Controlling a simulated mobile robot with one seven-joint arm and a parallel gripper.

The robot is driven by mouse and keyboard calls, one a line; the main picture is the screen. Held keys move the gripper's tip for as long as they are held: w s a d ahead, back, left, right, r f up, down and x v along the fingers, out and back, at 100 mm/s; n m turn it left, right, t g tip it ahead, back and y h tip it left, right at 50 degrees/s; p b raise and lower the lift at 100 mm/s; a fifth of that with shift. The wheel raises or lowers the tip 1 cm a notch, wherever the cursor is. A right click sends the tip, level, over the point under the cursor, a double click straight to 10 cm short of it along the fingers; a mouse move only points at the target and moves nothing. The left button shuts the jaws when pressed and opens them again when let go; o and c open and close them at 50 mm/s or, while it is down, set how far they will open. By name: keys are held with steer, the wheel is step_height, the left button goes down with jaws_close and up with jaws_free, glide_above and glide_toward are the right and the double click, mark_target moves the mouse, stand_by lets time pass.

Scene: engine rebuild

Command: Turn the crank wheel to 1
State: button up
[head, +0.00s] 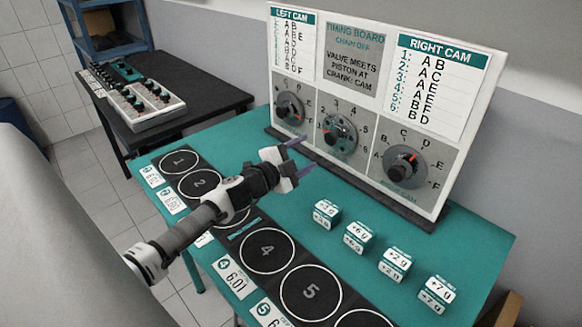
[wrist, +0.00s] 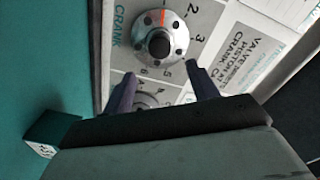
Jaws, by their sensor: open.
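The crank wheel (head: 340,136) is the middle round metal dial on the upright timing board, with numerals around it. In the wrist view the crank wheel (wrist: 161,43) has a dark hub, several bolts and an orange mark pointing toward the top of the picture. The numeral beyond that mark cannot be read. The numerals 2 and 3 show on its right side. My gripper (head: 301,157) is open and empty, fingers pointing toward the board, apart from the wheel. In the wrist view my gripper's fingers (wrist: 166,77) are spread below the wheel, which lies beyond them.
The left cam dial (head: 289,108) and right cam dial (head: 404,164) flank the wheel. Several small weight blocks (head: 327,214) stand on the green table (head: 455,232) before the board. A side table (head: 190,75) holds an engine part (head: 140,97).

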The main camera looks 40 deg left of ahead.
steer(key=shift+s+a+b, duration=0.15)
steer(key=shift+s+b, duration=0.1)
steer(key=shift+s, duration=0.85)
steer(key=shift+s+a+b, duration=0.15)
steer(key=shift+s+b, duration=0.05)
steer(key=shift+s, duration=0.9)
